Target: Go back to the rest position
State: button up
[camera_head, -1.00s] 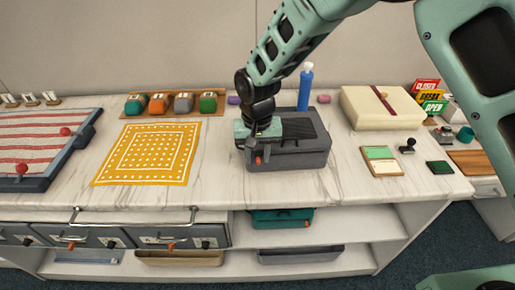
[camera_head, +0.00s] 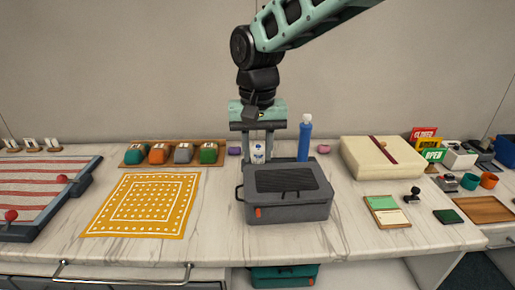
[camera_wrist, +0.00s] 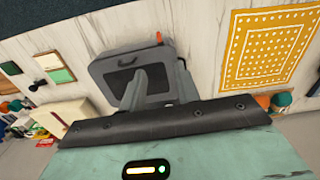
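My gripper (camera_head: 259,160) hangs pointing down above the back of a grey case (camera_head: 288,210), higher than in the earlier frame. Its two fingers are apart. In the wrist view the gripper (camera_wrist: 164,88) shows its two fingers over the grey case (camera_wrist: 128,58), with nothing held between them. The case stands closed on the counter, with a dark panel on its lid, a side handle and an orange latch. A small white container with a blue mark (camera_head: 258,153) shows between the fingers in the head view, seemingly behind them.
A blue bottle (camera_head: 305,140) stands right behind the case. A cream box (camera_head: 382,158) is to the right. A yellow patterned cloth (camera_head: 142,204) lies left, with a wooden rack (camera_head: 176,163) of coloured items behind it. The marble counter before the case is clear.

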jog(key=shift+r, duration=0.25)
jog(key=s+d+f+n, duration=0.1)
jog(key=s+d, duration=0.3)
jog(key=s, duration=0.5)
jog(key=s+d+f+n, duration=0.2)
jog(key=s+d+n, duration=0.1)
jog(key=s, duration=0.6)
jog(key=s+d+f+n, duration=0.1)
jog(key=s+d+n, duration=0.2)
jog(key=s, duration=0.6)
jog(key=shift+d+f+y, duration=0.25)
jog(key=shift+d+y, duration=0.05)
jog(key=shift+d, duration=0.95)
